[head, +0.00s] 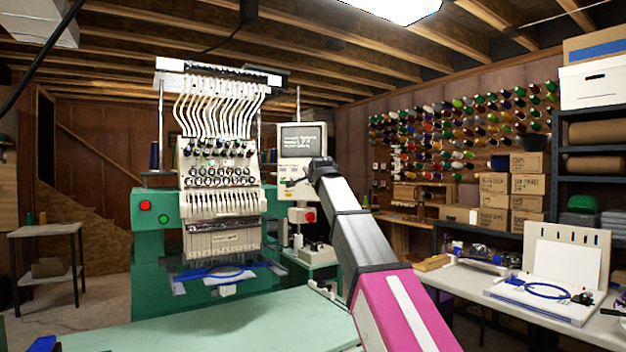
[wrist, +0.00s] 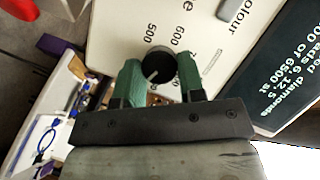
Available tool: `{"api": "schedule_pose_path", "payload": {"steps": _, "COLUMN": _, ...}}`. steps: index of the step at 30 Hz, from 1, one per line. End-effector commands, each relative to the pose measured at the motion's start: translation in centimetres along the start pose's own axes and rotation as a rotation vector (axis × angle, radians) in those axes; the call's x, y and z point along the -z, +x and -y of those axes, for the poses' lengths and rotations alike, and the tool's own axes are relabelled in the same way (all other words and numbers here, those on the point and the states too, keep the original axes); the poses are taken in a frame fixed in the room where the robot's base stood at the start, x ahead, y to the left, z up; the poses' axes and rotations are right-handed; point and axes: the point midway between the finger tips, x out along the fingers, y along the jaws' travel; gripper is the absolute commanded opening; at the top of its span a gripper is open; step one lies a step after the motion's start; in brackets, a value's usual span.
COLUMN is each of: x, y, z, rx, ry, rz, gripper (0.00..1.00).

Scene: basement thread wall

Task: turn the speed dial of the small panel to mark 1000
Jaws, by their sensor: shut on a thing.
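The small panel is cream, with a dark screen (head: 303,140), and stands right of the embroidery machine in the head view. In the wrist view its cream face (wrist: 115,30) carries a round black speed dial (wrist: 158,62) with a pale pointer line. The marks 500, 600 and part of a 7 show beside the dial; mark 1000 is not visible. The pointer slants to the lower left in the picture. My gripper (wrist: 161,70) has its green fingers shut on the dial, one on each side. In the head view my arm hides the dial.
The green embroidery machine (head: 220,190) stands left of the panel. A red button (head: 310,216) sits below the panel. A pale green table (head: 200,322) spans the front. At right is a white worktable (head: 500,300) with a blue hoop and boards.

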Motion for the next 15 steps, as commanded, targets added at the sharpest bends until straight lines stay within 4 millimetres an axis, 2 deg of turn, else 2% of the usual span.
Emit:
{"api": "schedule_pose_path", "payload": {"steps": 6, "x": -0.04, "y": 0.04, "z": 0.06, "rx": 0.076, "ry": 0.169, "rz": -0.001, "gripper": 0.13}}
{"api": "schedule_pose_path", "payload": {"steps": 15, "x": -0.05, "y": 0.07, "z": 0.03, "rx": 0.142, "ry": 0.325, "rz": 0.0, "gripper": 0.13}}
